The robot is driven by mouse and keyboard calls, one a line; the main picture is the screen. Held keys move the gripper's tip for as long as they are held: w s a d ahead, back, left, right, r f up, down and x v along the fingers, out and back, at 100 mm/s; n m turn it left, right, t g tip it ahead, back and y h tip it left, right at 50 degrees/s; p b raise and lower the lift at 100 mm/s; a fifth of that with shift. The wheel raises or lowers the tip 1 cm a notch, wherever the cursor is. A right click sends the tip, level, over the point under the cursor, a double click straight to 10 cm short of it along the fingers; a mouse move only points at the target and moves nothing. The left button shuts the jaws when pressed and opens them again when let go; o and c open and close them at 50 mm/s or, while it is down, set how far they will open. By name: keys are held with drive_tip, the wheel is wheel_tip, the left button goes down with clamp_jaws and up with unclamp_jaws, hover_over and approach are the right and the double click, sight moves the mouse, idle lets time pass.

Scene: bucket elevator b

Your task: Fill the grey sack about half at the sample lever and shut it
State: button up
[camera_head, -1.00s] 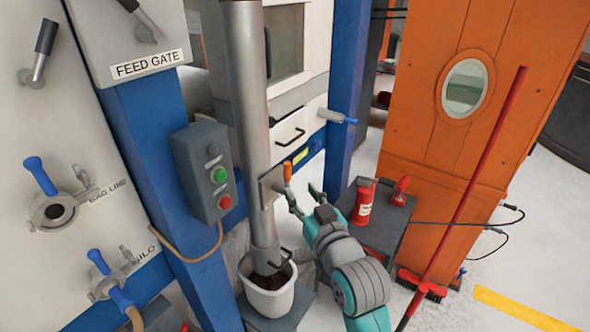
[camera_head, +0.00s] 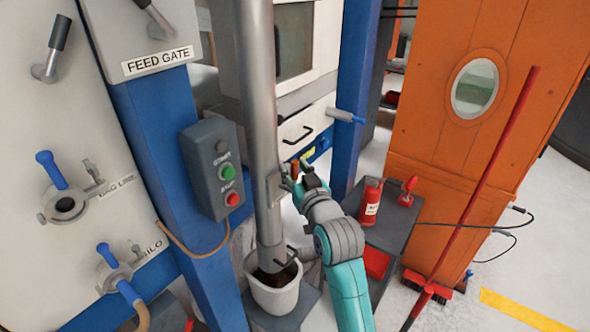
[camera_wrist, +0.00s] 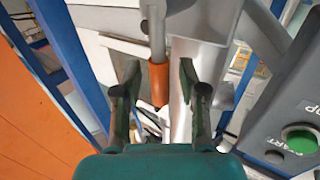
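An orange-handled lever (camera_wrist: 158,84), which I take to be the sample lever, sits on the grey vertical pipe (camera_head: 262,120). In the head view its handle is partly hidden by my gripper (camera_head: 301,180). In the wrist view my gripper (camera_wrist: 160,88) is open, with a finger on either side of the orange handle and gaps between. It holds nothing. A white bucket (camera_head: 274,298) with dark material in it stands under the pipe's lower end. I cannot make out the grey sack for certain.
A grey button box (camera_head: 212,170) stands left of the pipe, and also shows in the wrist view (camera_wrist: 292,115). A fire extinguisher (camera_head: 370,202) is on a grey stand right of my arm. An orange cabinet (camera_head: 430,130) and red broom (camera_head: 480,185) are further right.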

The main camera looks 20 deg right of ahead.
clamp_jaws()
